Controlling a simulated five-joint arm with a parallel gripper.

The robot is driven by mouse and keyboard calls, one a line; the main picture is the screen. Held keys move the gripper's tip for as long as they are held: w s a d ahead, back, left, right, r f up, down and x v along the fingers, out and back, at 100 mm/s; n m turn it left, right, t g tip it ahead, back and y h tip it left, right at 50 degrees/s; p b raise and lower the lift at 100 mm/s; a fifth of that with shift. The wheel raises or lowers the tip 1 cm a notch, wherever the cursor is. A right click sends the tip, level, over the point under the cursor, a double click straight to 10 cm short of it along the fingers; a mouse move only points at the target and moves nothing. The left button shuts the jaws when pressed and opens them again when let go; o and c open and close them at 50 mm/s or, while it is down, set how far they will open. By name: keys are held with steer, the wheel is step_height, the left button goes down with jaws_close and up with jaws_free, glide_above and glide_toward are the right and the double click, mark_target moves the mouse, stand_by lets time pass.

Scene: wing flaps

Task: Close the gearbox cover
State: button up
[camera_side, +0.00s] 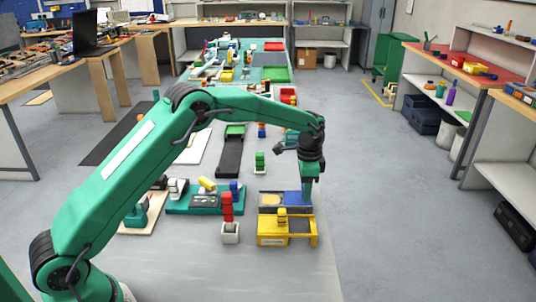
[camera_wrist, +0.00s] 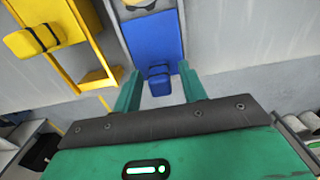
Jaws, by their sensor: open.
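My gripper (camera_side: 306,196) points down at the blue panel (camera_side: 293,198) at the right of the bench. In the wrist view my gripper's two green fingers (camera_wrist: 160,80) are apart, one on each side of a small blue block (camera_wrist: 158,83) with a dark band at the near end of the blue panel (camera_wrist: 152,40). I cannot tell whether they touch it. A yellow frame (camera_side: 270,240) with a yellow banded knob (camera_side: 282,215) stands in front; the knob also shows in the wrist view (camera_wrist: 35,40). No label shows which part is the gearbox cover.
A red stack on a white block (camera_side: 229,234) stands left of the yellow frame. A green base with small parts (camera_side: 205,207) lies behind it. A green stack (camera_side: 259,162) and a black strip (camera_side: 229,160) lie farther back. The bench front is clear.

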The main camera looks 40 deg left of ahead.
steer(key=shift+f, duration=0.15)
steer(key=shift+c, duration=0.4)
jaws_close()
steer(key=s+a, duration=0.5)
steer(key=shift+a, duration=0.15)
steer(key=shift+o, duration=0.4)
jaws_free()
step_height(320, 180, up, 8)
stand_by(0.4)
